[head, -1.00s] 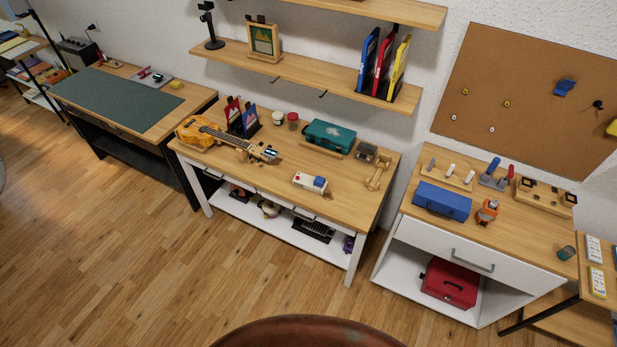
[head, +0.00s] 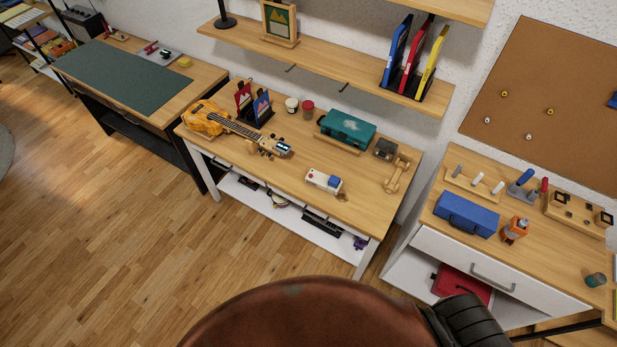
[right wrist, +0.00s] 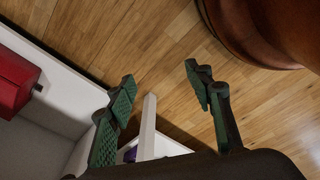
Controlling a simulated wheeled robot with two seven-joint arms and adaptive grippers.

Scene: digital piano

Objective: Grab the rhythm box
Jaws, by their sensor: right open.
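A small white box (head: 323,180) with a blue end and a red spot lies near the front of the middle wooden table (head: 235,163); it looks like the rhythm box, though no label is readable. My right gripper (right wrist: 163,84) is open and empty in the right wrist view. It hangs over the wood floor beside a white table leg (right wrist: 147,128), apart from the box. The box does not show in that view. My left gripper is not in view.
A ukulele (head: 232,125), a teal case (head: 347,128) and a wooden stand (head: 397,175) share the middle table. A blue toolbox (head: 466,214) stands on the right cabinet. A red case (right wrist: 12,82) sits on a low shelf. The floor at left is clear.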

